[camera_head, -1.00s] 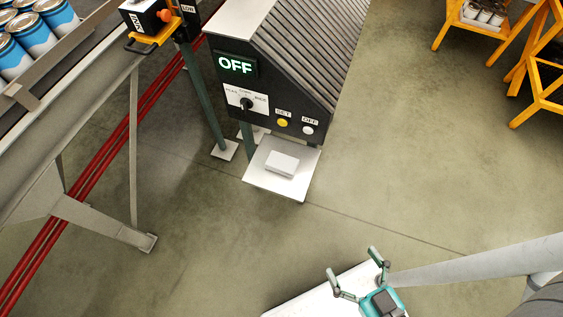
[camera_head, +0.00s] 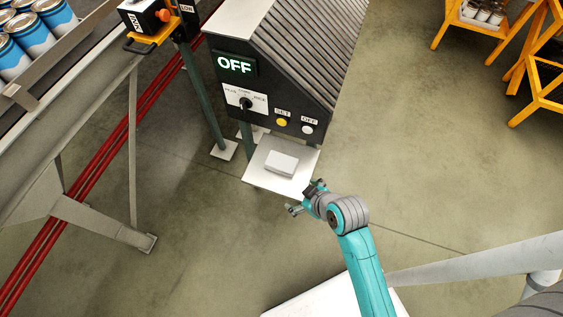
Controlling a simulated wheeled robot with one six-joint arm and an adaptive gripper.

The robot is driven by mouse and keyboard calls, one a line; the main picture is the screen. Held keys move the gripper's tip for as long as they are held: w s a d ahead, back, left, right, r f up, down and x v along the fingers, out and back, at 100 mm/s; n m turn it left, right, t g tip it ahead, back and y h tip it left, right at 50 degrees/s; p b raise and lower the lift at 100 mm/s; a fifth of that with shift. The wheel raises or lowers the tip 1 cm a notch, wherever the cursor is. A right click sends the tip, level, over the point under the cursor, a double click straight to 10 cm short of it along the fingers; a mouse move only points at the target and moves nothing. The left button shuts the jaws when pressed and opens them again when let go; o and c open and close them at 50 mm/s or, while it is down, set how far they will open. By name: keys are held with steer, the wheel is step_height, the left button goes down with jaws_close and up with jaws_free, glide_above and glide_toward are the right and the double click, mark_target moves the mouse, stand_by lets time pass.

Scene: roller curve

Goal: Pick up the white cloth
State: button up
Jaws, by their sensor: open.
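The white cloth (camera_head: 283,163) looks like a small folded white block. It lies on a pale square shelf (camera_head: 262,182) at the foot of the dark control box. My gripper (camera_head: 301,196) is open and empty, at the shelf's front right edge. It is just below and to the right of the cloth in the picture, and apart from it. My teal arm reaches up from the bottom of the picture. The height of the gripper over the shelf is hard to tell.
The dark control box (camera_head: 268,100) with an OFF display, a knob and buttons stands right behind the shelf. A metal conveyor frame (camera_head: 60,130) with blue cans is at the left. Orange stands (camera_head: 470,40) are at the upper right. The floor right of the shelf is clear.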

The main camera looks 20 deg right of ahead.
mark_target(283, 161)
steer(key=shift+n+g+y, duration=0.4)
steer(key=shift+n+g, duration=0.4)
steer(key=shift+n, duration=0.1)
steer(key=w+r, duration=0.1)
steer(key=w, duration=0.1)
steer(key=w+r, duration=0.1)
steer(key=w, duration=0.1)
steer(key=w+d, duration=0.1)
steer(key=w, duration=0.1)
steer(key=shift+r, duration=0.4)
steer(key=w+r, duration=0.1)
steer(key=w+d+r+n+g, duration=0.1)
steer(key=r, duration=0.1)
steer(key=w+r+n+g, duration=0.1)
steer(key=shift+w+d+r+y, duration=0.25)
steer(key=shift+w+r+y, duration=0.05)
steer(key=shift+r+y, duration=0.1)
steer(key=shift+w+d+r+n+g, duration=0.2)
steer(key=shift+r+n+g, duration=0.1)
steer(key=shift+r+n, duration=0.1)
steer(key=x, duration=1)
steer(key=shift+w+a+f, duration=0.15)
steer(key=shift+w+f, duration=0.1)
steer(key=shift+f, duration=0.05)
steer(key=shift+f, duration=0.25)
steer(key=c, duration=1.2)
